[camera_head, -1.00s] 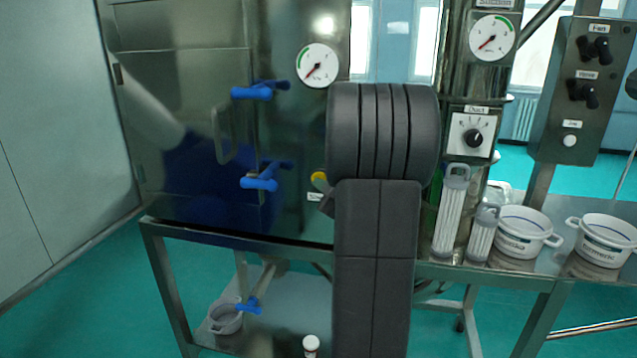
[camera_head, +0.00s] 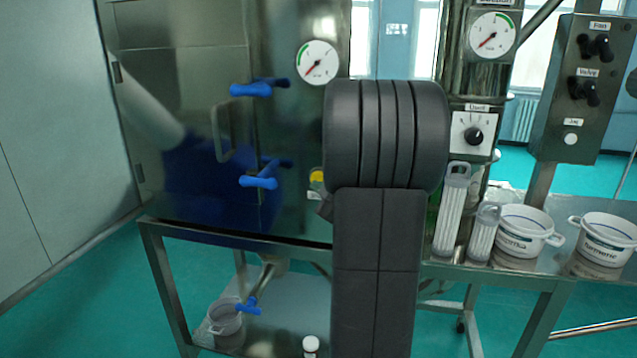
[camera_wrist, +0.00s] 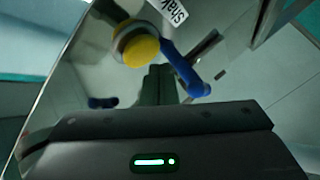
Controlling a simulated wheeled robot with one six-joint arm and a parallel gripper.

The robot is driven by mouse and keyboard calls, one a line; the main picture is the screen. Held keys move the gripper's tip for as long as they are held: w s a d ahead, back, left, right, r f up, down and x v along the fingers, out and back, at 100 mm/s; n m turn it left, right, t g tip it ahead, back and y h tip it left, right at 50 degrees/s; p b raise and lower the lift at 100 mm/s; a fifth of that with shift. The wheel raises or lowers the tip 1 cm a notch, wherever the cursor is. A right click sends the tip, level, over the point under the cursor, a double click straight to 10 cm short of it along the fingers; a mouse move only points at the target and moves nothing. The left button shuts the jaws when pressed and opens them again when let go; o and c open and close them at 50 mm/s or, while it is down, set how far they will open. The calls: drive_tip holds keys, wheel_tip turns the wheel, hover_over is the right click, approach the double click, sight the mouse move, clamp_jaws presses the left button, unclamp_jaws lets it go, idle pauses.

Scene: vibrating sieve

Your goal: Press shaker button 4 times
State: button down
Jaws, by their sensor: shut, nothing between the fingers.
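The shaker button is a round yellow knob (camera_wrist: 139,50) on the shiny steel panel, in the upper middle of the wrist view, beside a label that reads "Shak". My gripper (camera_wrist: 160,72) is shut and empty. Its narrow dark fingers point at the panel, with the tips just below and right of the button in the wrist view. I see a gap between tips and button in the picture but cannot tell the depth. My arm hides the gripper in the head view.
Blue valve handles (camera_head: 259,182) stick out left of the button; one blue handle (camera_wrist: 184,68) is close right of it in the wrist view. A gauge (camera_head: 317,63) sits above. Right are a dial box (camera_head: 471,134), filter tubes, white pots (camera_head: 524,231) and a switch panel (camera_head: 584,92).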

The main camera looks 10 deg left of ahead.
drive_tip(key=shift+s+b, duration=0.85)
drive_tip(key=shift+s, duration=1.65)
idle(0.8)
